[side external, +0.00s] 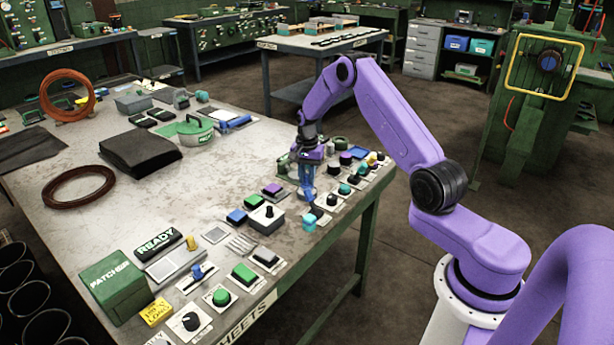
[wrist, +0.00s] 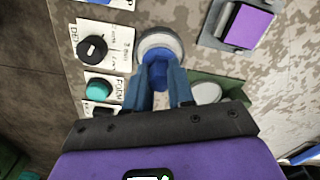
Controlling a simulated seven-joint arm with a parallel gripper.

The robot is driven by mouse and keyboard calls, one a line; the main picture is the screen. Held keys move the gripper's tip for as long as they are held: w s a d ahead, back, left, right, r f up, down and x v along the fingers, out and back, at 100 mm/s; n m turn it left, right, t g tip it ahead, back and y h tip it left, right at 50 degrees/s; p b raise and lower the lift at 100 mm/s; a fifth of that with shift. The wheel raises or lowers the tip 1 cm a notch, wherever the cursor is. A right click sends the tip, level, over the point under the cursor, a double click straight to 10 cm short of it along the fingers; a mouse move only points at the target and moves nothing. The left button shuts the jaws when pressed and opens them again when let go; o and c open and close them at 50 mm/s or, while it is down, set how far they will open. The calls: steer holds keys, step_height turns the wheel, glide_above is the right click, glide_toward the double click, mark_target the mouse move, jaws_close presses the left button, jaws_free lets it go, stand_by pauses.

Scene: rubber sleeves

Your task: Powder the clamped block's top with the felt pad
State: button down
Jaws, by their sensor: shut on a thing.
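My gripper (wrist: 160,88) is shut on a blue knob-like handle (wrist: 157,72) in the wrist view. A round grey-white piece (wrist: 172,42) shows just beyond it, apparently the felt pad; whether it touches the table is unclear. In the side external view my gripper (side external: 306,186) is low over the right part of the bench, and its fingers hide most of what it holds. A purple block (wrist: 245,26) sits in a grey holder at the wrist view's upper right. It also shows in the side external view (side external: 272,189).
A green holder with a pale round top (wrist: 207,93) lies right of the fingers. Labelled cards with a black knob (wrist: 92,48) and a teal button (wrist: 99,88) lie left. Several blocks and buttons line the bench's (side external: 120,215) front edge. A black folded sheet (side external: 140,150) lies farther left.

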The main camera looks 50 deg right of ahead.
mark_target(307, 175)
steer(key=shift+f, duration=0.6)
stand_by(1.5)
steer(key=shift+r, duration=3.55)
steer(key=s+a+r+n, duration=0.4)
steer(key=s+a+n, duration=0.3)
steer(key=a, duration=0.3)
steer(key=s+a+r+n, duration=0.4)
steer(key=s+a+n, duration=0.2)
steer(key=a, duration=0.5)
steer(key=w+d+f, duration=0.3)
steer(key=w+d, duration=0.4)
steer(key=w, duration=0.3)
steer(key=w+d+f, duration=0.3)
steer(key=w+d, duration=0.5)
steer(key=w, duration=0.1)
steer(key=shift+w+f, duration=0.15)
steer(key=shift+f, duration=2.85)
